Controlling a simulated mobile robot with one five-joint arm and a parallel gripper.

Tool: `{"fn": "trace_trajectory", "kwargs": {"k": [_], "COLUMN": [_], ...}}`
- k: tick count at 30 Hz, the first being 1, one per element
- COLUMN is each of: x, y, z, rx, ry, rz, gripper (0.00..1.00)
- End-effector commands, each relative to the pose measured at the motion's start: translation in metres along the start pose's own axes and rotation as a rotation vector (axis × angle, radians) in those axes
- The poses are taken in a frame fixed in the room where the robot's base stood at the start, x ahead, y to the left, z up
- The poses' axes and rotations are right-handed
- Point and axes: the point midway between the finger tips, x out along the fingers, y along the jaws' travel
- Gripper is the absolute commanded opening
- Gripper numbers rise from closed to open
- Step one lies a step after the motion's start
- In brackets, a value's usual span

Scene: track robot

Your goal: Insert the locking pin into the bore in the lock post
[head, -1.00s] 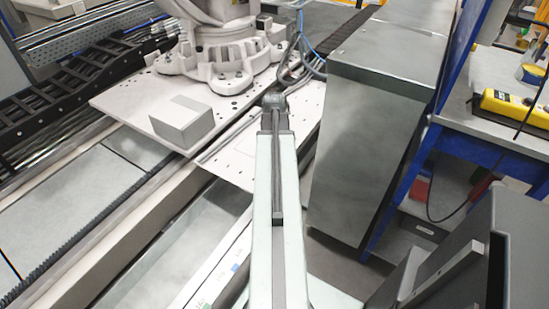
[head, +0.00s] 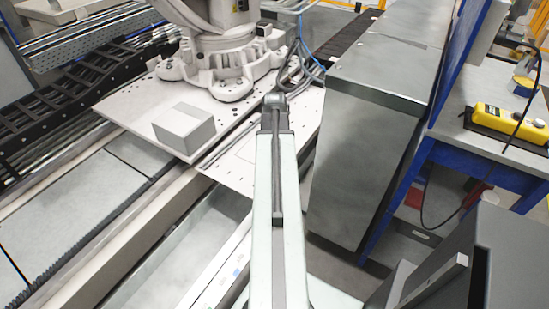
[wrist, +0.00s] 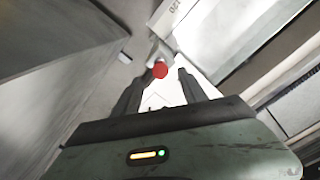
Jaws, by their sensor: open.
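In the wrist view my gripper (wrist: 163,77) is open, its two dark fingers apart. A round red knob (wrist: 160,69) shows between and just beyond the fingertips. It may be the head of the locking pin, but I cannot tell. A small light grey part (wrist: 157,50) is right behind it. Whether the fingers touch the knob is not clear. In the head view my arm reaches forward and hides my gripper. I cannot make out a lock post or its bore for certain in either view.
A white industrial robot base (head: 225,70) stands on a pale plate (head: 135,108) with a grey box (head: 184,128). A tall grey cabinet (head: 362,150) stands close right of my arm. A blue bench (head: 460,160) holds a yellow pendant (head: 508,122).

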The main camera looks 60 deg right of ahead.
Motion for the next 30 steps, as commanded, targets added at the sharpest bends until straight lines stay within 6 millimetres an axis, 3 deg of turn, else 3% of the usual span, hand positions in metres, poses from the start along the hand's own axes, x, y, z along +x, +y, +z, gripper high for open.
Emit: {"fn": "trace_trajectory", "kwargs": {"k": [1, 4, 19, 24, 26, 30], "x": [-0.019, -0.029, -0.027, -0.027, -0.027, -0.027], "y": [0.0, 0.0, 0.0, 0.0, 0.001, 0.008], "z": [0.0, 0.0, 0.0, 0.0, 0.0, 0.001], "rx": [0.0, 0.0, 0.0, 0.08, 0.179, 0.544], "ry": [0.0, 0.0, 0.0, 0.001, 0.002, 0.011], "rz": [0.0, 0.0, 0.0, 0.0, 0.004, 0.045], "gripper": [0.5, 0.5, 0.5, 0.03, 0.0, 0.0]}}
